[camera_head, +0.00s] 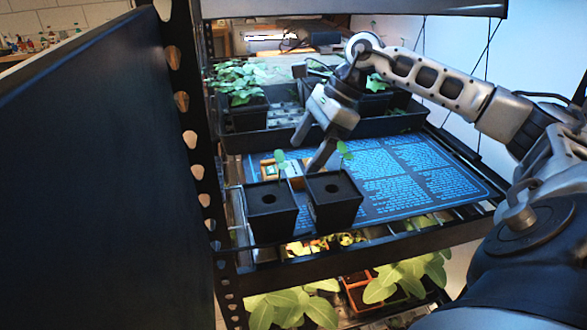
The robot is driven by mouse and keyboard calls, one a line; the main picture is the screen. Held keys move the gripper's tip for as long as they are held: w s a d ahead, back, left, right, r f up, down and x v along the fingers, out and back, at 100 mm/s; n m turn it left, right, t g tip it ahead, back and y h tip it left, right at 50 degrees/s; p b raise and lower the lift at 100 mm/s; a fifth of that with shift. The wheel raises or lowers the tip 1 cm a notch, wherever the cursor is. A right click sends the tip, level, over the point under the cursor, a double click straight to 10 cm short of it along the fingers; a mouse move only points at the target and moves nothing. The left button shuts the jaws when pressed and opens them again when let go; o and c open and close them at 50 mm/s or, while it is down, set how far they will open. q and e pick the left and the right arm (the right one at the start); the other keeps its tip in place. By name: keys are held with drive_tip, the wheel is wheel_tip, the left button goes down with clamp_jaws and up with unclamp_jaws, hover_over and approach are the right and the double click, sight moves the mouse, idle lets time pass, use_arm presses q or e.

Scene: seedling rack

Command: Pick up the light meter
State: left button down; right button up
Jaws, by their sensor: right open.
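A small object with a pale face and tan edges (293,169), which looks like the light meter, lies on the blue printed mat (400,170). It is partly hidden behind two black pots, so its outline is unclear. My right gripper (311,150) reaches in from the right, fingers pointing down. Its jaws are open and its fingertips are just above or beside the small object; I cannot tell if they touch it. My left gripper is not in view.
A black tray (385,125) with plants is behind the mat. A dark panel (90,170) fills the left. The mat's right side is clear.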

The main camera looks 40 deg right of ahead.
sight(296, 168)
drive_tip(key=x, duration=0.4)
drive_tip(key=shift+f, duration=0.2)
drive_tip(key=shift+r, duration=0.1)
drive_tip(key=c, duration=1.3)
drive_tip(key=shift+r, duration=0.1)
